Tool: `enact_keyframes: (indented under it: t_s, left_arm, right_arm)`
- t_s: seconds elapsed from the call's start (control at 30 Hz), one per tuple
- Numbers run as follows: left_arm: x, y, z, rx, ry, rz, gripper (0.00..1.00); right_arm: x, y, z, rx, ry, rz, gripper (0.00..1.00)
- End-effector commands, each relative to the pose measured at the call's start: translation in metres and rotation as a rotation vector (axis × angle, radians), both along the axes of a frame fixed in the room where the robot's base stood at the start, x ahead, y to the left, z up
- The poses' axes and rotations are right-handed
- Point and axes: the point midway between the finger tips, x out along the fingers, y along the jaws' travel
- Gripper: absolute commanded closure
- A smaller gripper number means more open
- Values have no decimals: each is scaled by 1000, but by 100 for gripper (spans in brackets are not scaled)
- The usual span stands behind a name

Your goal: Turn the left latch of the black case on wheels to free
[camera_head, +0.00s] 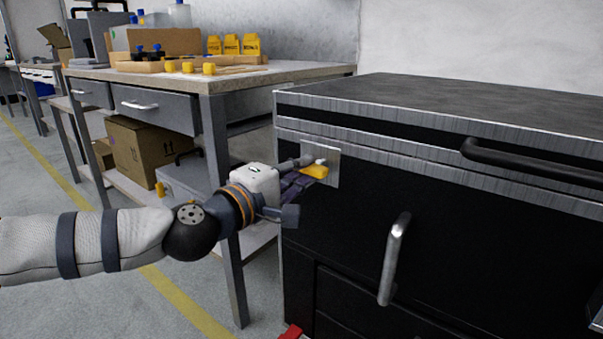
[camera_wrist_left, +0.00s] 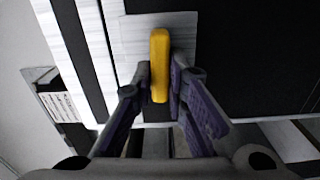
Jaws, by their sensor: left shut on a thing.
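The black case (camera_head: 360,215) with metal edge strips stands at the right in the head view. Its left latch is a yellow handle (camera_head: 315,171) on a square metal plate (camera_head: 333,154) near the case's upper left corner. In the left wrist view the yellow latch handle (camera_wrist_left: 159,62) lies between the fingers, lengthwise along them. My left gripper (camera_head: 304,171) is shut on the latch handle, and its fingertips (camera_wrist_left: 160,82) also show in the left wrist view. The fingers hide part of the handle and plate. My right gripper is in neither view.
A workbench (camera_head: 290,72) with drawers, boxes and yellow items stands left of the case, close behind my left arm. A long black handle (camera_head: 530,166) and a metal handle (camera_head: 394,258) stick out from the case's front. Floor is clear at lower left.

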Motion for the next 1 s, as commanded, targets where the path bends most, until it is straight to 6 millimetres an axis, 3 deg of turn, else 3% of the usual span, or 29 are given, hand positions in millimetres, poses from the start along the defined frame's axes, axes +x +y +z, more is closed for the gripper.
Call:
enact_keyframes:
  t_s: [0.7,0.73,0.8,1.0]
  left_arm:
    - [-1,-1,-1,-55,42,-4,100]
    - [-1,-1,-1,-55,42,-4,82]
    - [-1,-1,-1,-54,41,-4,67]
    - [-1,-1,-1,-54,40,-2,67]
  right_arm:
    - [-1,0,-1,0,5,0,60]
    - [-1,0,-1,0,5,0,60]
    - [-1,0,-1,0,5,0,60]
    - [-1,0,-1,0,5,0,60]
